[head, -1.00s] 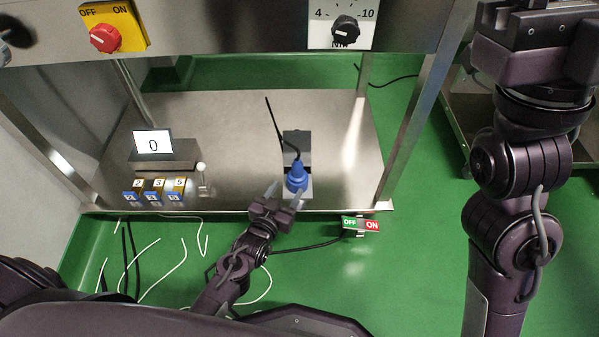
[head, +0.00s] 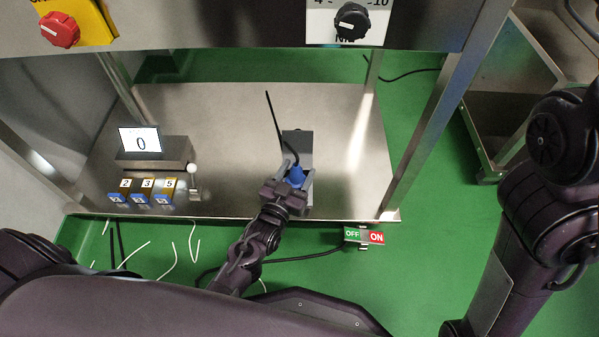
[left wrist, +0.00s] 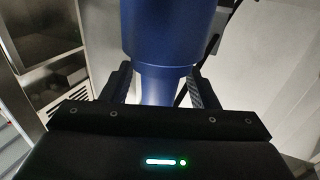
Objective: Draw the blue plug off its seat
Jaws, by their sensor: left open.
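In the left wrist view the plug (left wrist: 165,50) fills the middle, between the two fingers (left wrist: 160,88). I cannot tell whether the fingers touch it. The gripper hides the plug's lower part in the head view. My right arm shows at the right edge, but its gripper is out of view.
A display reading 0 (head: 141,140) and several numbered blocks (head: 143,190) stand left on the shelf, beside a white-knobbed lever (head: 193,180). An OFF/ON switch (head: 364,236) is at the shelf's front edge. A steel post (head: 428,140) stands to the right. A panel with knobs overhangs.

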